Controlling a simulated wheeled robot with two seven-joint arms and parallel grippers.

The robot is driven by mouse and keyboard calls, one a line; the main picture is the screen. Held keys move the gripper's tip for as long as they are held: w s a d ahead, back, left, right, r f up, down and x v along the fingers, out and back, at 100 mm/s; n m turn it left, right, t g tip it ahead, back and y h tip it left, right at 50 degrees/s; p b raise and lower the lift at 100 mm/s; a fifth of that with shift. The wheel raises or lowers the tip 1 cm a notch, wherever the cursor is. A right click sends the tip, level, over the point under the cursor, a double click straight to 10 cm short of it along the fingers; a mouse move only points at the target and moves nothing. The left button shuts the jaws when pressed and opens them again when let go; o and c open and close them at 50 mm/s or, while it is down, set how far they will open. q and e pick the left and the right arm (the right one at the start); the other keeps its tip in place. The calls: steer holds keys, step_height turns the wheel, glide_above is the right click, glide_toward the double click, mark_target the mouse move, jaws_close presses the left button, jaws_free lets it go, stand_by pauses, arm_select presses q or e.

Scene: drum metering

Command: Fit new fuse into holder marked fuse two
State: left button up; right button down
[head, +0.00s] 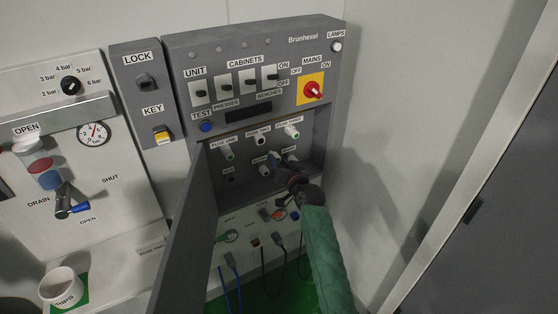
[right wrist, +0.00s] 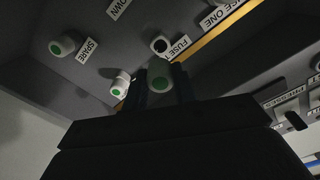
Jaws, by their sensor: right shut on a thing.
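The fuse two holder (head: 260,140) is in the middle of the upper row inside the open cabinet, with a dark open front. It also shows in the right wrist view (right wrist: 160,45) beside its FUSE TWO label. My right gripper (head: 276,158) is inside the cabinet, just below and right of that holder. It is shut on a pale fuse with a green end (right wrist: 160,75), apart from the holder as far as I can tell. The fuse is mostly hidden by my gripper in the head view. My left gripper is not in view.
Fuse one (head: 228,153) and fuse three (head: 292,132) have green ends and flank the holder. A fuse marked spare (right wrist: 62,45) sits nearby. The open cabinet door (head: 188,235) stands on the left. A mug (head: 62,288) stands at the lower left.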

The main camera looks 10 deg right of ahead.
mark_target(270, 152)
stand_by(0.4)
steer(key=shift+w, duration=0.15)
steer(key=shift+x, duration=2.5)
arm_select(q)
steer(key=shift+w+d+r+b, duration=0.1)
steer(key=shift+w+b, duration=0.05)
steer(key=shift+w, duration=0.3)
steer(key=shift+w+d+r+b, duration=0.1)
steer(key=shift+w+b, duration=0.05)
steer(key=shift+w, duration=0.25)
arm_select(e)
steer(key=shift+w+a, duration=0.15)
steer(key=shift+w, duration=0.05)
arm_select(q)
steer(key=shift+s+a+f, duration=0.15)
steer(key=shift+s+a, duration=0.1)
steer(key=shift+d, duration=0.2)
